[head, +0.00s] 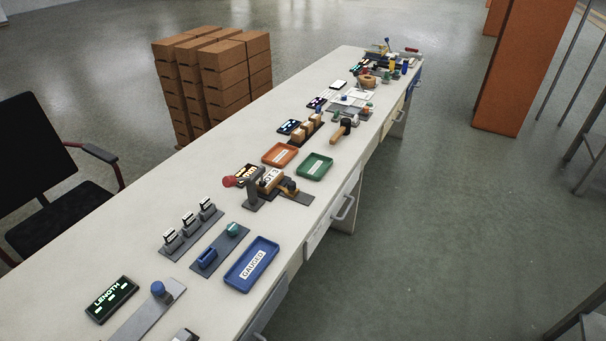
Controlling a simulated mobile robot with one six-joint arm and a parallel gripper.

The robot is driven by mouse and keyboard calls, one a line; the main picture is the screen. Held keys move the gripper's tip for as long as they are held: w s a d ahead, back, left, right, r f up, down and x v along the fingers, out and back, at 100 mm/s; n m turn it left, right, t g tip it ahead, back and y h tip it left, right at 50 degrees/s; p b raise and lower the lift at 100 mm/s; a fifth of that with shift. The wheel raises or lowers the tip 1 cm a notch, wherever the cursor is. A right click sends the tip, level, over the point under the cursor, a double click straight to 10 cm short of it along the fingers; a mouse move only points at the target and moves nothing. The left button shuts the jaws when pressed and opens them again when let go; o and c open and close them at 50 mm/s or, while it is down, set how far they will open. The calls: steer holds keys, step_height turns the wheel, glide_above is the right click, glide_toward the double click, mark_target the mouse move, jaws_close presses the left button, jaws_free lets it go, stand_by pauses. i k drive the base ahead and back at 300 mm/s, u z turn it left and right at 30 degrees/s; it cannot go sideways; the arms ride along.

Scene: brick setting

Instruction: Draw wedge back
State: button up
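No part that I can surely call the wedge is clear at this size. A small fixture (252,195) with a red knob (229,181) stands at mid-bench. A tan block (269,180) with dark lettering sits against it, and an orange and black piece (289,187) lies at its right on a grey plate (300,198). Nearer, a grey strip (136,318) carries a blue knob (158,289) beside a dark "LENGTH" sign (110,299). My gripper is not in view.
The long white bench (75,248) also holds a blue "GAUGED" tray (251,266), orange (280,154) and green (315,167) trays and several small fixtures. A black chair (45,170) and stacked brown boxes (212,80) stand left. Floor at right is open before an orange pillar (520,70).

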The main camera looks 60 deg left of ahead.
mark_target(292, 191)
steer(key=u, duration=0.1)
steer(key=i, duration=0.7)
steer(key=z, duration=0.6)
steer(key=k, duration=0.1)
steer(key=u, duration=2.65)
steer(key=k, duration=0.2)
steer(key=u, duration=1.8)
